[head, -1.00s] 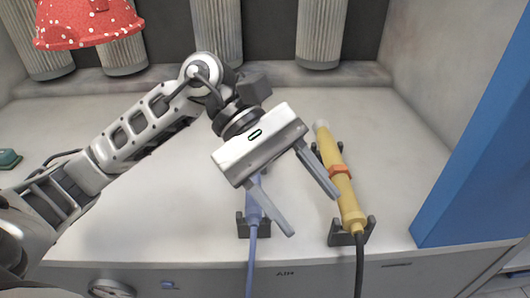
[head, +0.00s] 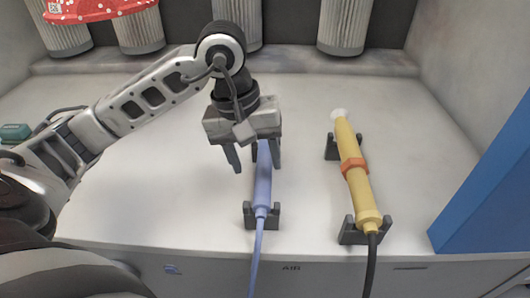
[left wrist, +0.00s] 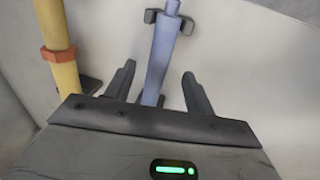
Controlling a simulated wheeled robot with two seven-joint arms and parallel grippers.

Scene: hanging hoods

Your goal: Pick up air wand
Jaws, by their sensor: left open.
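The blue air wand (head: 263,185) lies in dark holders on the white bench, above the "AIR" label, with its blue hose running down over the front edge. My left gripper (head: 255,162) is open over the wand's far part and hides some of it. In the left wrist view, the blue wand (left wrist: 160,62) shows between the two spread fingers of the left gripper (left wrist: 160,85). I cannot tell how far the fingers are above it. My right gripper is not in view.
A yellow wand (head: 355,170) with an orange collar lies in its own holders to the right. A blue panel (head: 490,190) stands at the right edge. Ribbed grey cylinders (head: 343,25) and a red spotted thing (head: 100,8) hang at the back. The bench left of the wand is mostly clear.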

